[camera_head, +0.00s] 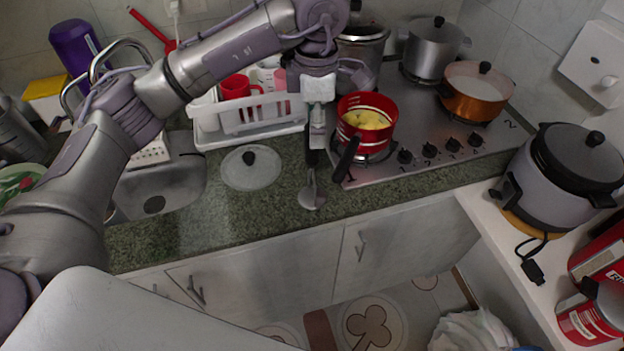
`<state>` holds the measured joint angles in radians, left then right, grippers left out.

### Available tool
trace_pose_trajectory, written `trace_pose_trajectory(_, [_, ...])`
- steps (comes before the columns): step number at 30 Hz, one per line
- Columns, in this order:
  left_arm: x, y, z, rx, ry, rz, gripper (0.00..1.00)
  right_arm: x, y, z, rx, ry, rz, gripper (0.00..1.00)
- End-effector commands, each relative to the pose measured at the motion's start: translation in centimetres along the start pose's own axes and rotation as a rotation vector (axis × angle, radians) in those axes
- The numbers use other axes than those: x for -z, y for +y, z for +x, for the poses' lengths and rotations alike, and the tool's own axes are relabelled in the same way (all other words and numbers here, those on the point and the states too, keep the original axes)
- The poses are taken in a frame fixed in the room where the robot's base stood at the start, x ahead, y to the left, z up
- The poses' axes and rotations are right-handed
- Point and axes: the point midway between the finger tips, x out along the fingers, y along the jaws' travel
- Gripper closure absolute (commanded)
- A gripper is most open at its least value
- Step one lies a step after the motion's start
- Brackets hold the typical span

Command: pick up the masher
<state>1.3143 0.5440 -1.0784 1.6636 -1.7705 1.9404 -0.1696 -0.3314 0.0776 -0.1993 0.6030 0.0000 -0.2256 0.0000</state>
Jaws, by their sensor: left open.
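A metal utensil with a dark handle and a rounded, shiny head, which I take for the masher (312,194), lies on the green speckled counter (255,215) left of the stove, its head toward the front edge. My left gripper (318,138) points down over its handle end and hides part of it. The gripper is open. I cannot tell whether its fingers touch the handle. My right gripper is out of view.
A red pot (381,107) of yellow food stands close right, its dark handle jutting toward the utensil. A glass lid (250,178) lies left. A white dish rack (205,138) stands behind. The sink (180,190) is further left.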

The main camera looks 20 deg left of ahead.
Motion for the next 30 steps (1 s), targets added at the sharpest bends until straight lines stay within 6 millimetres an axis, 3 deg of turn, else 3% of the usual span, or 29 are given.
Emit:
trace_pose_trajectory(5, [0.1,0.0,1.1,0.001,0.001,0.000,0.40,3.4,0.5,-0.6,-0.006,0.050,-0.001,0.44])
trace_pose_trajectory(9, [0.6,-0.1,2.7,0.005,0.002,0.000,0.40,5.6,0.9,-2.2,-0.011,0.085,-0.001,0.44])
trace_pose_trajectory(15, [0.7,-0.1,5.5,0.003,0.000,0.001,0.40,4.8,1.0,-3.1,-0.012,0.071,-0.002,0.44])
trace_pose_trajectory(23, [0.7,0.0,6.1,0.000,-0.001,0.001,0.40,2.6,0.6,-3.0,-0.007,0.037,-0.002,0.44])
trace_pose_trajectory(25, [0.7,0.0,6.1,0.000,-0.001,0.001,0.47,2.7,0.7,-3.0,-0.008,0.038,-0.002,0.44])
trace_pose_trajectory(30, [0.7,0.0,6.0,0.000,-0.001,0.001,0.75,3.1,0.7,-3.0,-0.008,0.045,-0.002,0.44])
